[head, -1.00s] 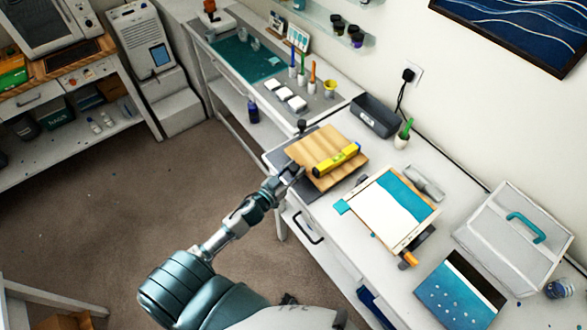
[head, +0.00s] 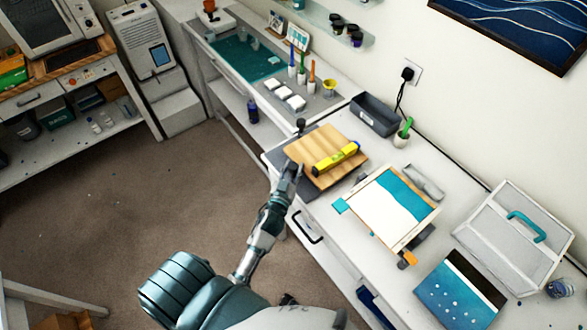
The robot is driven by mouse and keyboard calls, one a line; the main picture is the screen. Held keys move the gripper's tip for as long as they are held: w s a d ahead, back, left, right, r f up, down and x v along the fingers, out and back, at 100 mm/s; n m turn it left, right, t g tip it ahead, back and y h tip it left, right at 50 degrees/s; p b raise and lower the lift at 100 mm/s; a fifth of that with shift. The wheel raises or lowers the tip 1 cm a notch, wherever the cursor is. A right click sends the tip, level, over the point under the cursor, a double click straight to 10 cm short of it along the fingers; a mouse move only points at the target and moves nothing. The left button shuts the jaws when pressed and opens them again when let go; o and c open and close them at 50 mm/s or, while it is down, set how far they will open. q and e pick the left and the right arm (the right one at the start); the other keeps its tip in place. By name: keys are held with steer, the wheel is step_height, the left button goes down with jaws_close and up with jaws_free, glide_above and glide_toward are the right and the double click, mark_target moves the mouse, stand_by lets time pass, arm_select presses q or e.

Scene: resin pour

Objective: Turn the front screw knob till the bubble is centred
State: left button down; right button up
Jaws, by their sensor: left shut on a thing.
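A wooden board (head: 318,146) lies on a dark grey base (head: 310,192) at the near edge of the white bench. A yellow spirit level (head: 335,158) lies across the board; its bubble is too small to read. A dark knob (head: 300,125) shows at the board's far left corner. My left gripper (head: 291,168) is at the board's near left edge, shut on the front screw knob, which its fingers mostly hide. My right gripper is not in view.
A framed panel with white and teal areas (head: 402,198) lies right of the board. A dark grey bin (head: 375,115) and a green-topped white cup (head: 402,134) stand behind. A grey case (head: 502,248) is farther right. Floor left of the bench is clear.

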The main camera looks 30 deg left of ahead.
arm_select(q)
steer(key=c, duration=0.7)
jaws_free()
steer(key=shift+w+r, duration=0.1)
steer(key=v, duration=1.2)
